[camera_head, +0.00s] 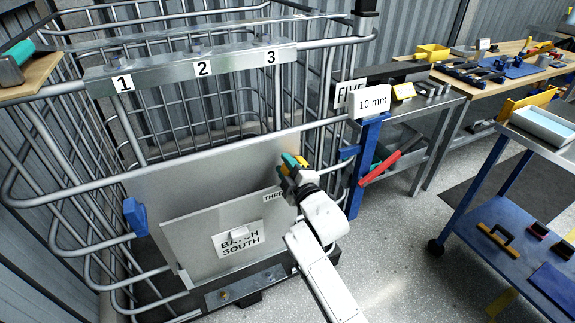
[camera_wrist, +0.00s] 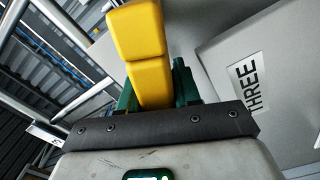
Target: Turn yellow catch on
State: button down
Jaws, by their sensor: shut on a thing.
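The yellow catch (camera_wrist: 140,48) fills the top middle of the wrist view, a chunky two-part yellow handle. It also shows as a small yellow piece in the head view (camera_head: 301,160), on the right side of the grey panel (camera_head: 215,165). My gripper (camera_wrist: 157,88) has green fingers on both sides of the catch's lower end and is shut on it. In the head view my gripper (camera_head: 292,163) partly covers the catch. Where the catch joins the panel is hidden, and its on or off position cannot be told.
A "THREE" label (camera_wrist: 250,83) is beside the catch. A lower plate reads "BATCH SOUTH" (camera_head: 238,240). A blue part (camera_head: 135,216) is at the panel's left edge. A metal wire cage (camera_head: 60,190) surrounds the panel. A blue cart (camera_head: 520,250) and workbench (camera_head: 500,65) stand right, with open floor between.

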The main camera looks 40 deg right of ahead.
jog(key=shift+a+f, duration=0.1)
jog(key=shift+f, duration=0.05)
dwell(0.3)
jog(key=c, duration=0.9)
grip_release()
